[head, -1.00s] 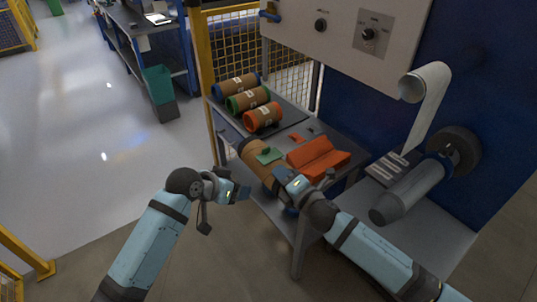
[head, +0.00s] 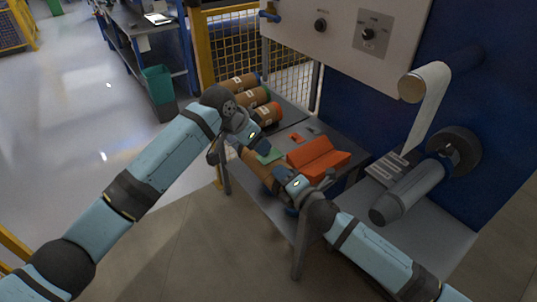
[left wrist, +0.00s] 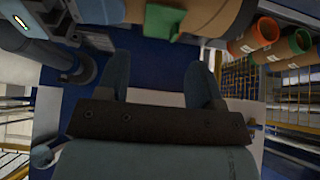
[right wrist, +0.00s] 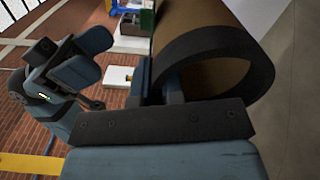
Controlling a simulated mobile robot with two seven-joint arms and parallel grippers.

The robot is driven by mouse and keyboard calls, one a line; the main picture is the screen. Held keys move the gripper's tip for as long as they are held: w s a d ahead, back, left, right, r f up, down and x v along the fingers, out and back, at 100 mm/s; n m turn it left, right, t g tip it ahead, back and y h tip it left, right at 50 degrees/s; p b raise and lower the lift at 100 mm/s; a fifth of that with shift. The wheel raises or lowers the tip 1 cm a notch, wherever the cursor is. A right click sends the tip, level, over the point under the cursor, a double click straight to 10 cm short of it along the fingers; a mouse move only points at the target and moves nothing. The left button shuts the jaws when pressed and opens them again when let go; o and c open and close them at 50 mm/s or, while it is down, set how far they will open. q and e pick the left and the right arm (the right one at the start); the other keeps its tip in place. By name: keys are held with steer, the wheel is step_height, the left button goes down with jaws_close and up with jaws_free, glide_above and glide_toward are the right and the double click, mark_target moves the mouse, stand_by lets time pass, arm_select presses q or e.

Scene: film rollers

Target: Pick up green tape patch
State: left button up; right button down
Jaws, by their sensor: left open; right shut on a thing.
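The green tape patch (head: 268,156) lies on or against the upper side of a brown roller (head: 257,167) near the table's front edge. In the left wrist view the patch (left wrist: 163,22) shows at the top, against the roller. My left gripper (head: 237,150) is open and empty, just left of the patch and apart from it. Its fingers (left wrist: 157,62) point toward the patch in its wrist view. My right gripper (head: 280,182) is shut on the near rim of the brown roller, which shows large in the right wrist view (right wrist: 208,60).
An orange-red angled holder (head: 318,160) stands right of the roller, with a small red piece (head: 297,138) behind it. Several brown rollers with coloured ends (head: 241,82) lie at the back left, partly behind my left arm. A machine with a grey cylinder (head: 412,190) is at right.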

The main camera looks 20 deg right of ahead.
mark_target(271, 155)
arm_select(q)
steer(key=x, duration=0.6)
steer(key=shift+w+d+f, duration=0.1)
steer(key=shift+f, duration=0.2)
steer(key=shift+c, duration=0.2)
steer(key=c, duration=0.6)
